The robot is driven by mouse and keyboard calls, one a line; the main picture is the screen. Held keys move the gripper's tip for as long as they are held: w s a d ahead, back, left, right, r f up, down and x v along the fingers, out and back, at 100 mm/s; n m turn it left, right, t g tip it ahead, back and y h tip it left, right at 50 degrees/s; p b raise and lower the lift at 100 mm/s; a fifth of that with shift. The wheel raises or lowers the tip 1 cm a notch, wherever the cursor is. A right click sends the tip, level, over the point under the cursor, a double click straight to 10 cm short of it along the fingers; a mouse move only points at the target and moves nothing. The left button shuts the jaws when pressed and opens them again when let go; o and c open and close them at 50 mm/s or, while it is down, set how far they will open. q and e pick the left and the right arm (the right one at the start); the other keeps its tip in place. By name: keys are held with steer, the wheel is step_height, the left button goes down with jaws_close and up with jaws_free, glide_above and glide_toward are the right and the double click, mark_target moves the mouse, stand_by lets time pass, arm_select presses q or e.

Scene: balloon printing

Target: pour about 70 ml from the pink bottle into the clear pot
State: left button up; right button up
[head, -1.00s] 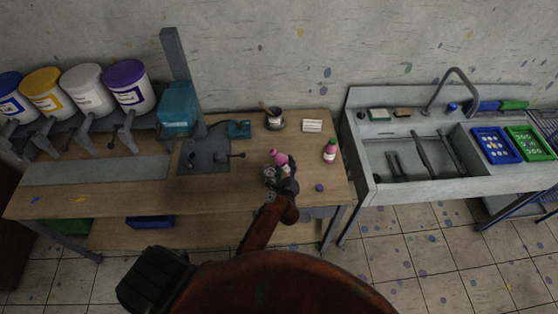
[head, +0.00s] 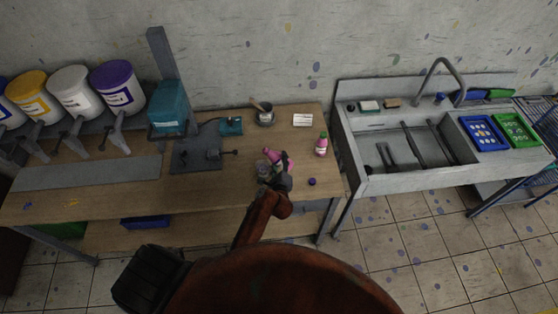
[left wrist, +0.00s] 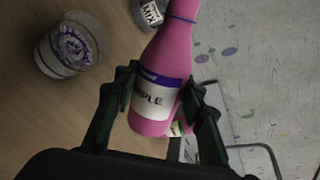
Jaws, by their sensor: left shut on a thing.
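The pink bottle, with a white and purple label, is held by my left gripper (head: 275,172). In the head view the bottle (head: 279,157) is above the bench, tilted with its neck to the upper left. In the left wrist view the bottle (left wrist: 163,75) sits between the two fingers (left wrist: 158,98), its mouth cut off by the top edge. The clear pot (left wrist: 68,48) is left of the bottle in the left wrist view, with purple marks showing in it. In the head view the pot (head: 262,168) is just left of the gripper. My right gripper is not in view.
A second pink bottle with a green cap (head: 321,145) stands to the right on the wooden bench (head: 90,195). A purple cap (head: 312,181) lies near the front edge. A mixing pot (head: 264,115), white card (head: 303,119) and teal press (head: 170,108) are behind. The sink (head: 400,150) is right.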

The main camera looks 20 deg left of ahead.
arm_select(q)
steer(key=shift+d+f+n+p, duration=0.1)
steer(key=shift+d+n+p, duration=0.15)
steer(key=shift+n, duration=0.25)
stand_by(0.4)
steer(key=shift+w+d+f+n+h+p, duration=0.1)
steer(key=shift+f+n+h+p, duration=0.25)
steer(key=shift+n+h+p, duration=0.45)
stand_by(0.8)
steer(key=shift+d+f+n+p, duration=0.1)
steer(key=shift+f+n+p, duration=0.25)
steer(key=shift+n+p, duration=0.15)
stand_by(0.6)
steer(key=shift+f+n+h+p, duration=0.3)
steer(key=shift+f+n+h, duration=0.15)
steer(key=shift+n+h, duration=0.2)
stand_by(0.6)
steer(key=shift+d+r, duration=0.1)
steer(key=shift+r, duration=0.15)
steer(key=shift+r+m+y, duration=0.35)
steer(key=shift+m+y, duration=0.2)
steer(key=shift+m, duration=0.2)
